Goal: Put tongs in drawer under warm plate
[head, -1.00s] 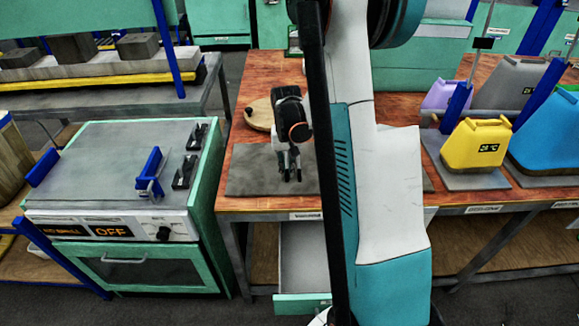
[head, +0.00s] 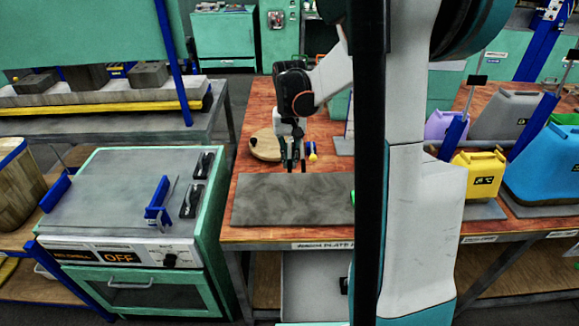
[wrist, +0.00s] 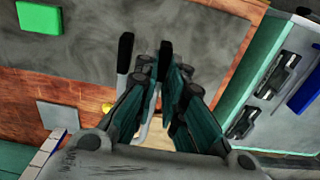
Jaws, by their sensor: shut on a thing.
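My gripper (head: 293,162) hangs over the back of the grey plate on the wooden table, near a round wooden board. In the wrist view my gripper (wrist: 172,75) is shut on what look like the tongs (wrist: 125,52), with black handle ends and pale metal arms. The tongs' far ends are hidden behind the fingers. The grey warm plate (head: 260,200) lies flat at the table's front. Below it, an open drawer (head: 312,285) sticks out, pale inside, partly hidden by my arm.
A stove marked OFF (head: 110,195) stands left of the table. The round wooden board (head: 264,146) lies behind the plate. A yellow jug (head: 480,172) and other containers stand on the right. My arm blocks the middle of the head view.

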